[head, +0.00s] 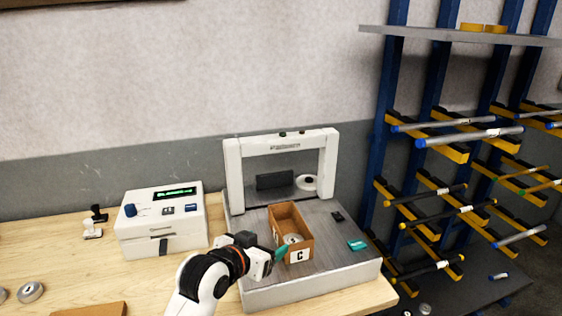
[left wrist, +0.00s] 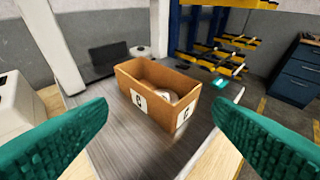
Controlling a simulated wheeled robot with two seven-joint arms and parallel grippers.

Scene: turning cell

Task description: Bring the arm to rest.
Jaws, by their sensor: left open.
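My left arm (head: 205,277) comes in from the bottom of the head view. My left gripper (head: 280,253), with teal fingers, is at the near left side of a brown box marked C (head: 301,256). In the left wrist view the two fingers (left wrist: 160,140) are wide apart with nothing between them. The box (left wrist: 140,79) stands upright beyond them, apart from the fingers. A round metallic part lies in the box (left wrist: 171,95). My right gripper is in neither view.
A white control unit (head: 160,238) stands to the left on the wooden table (head: 70,265). A blue rack (head: 380,150) with bars rises at the right. Metal discs (head: 30,292) lie far left.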

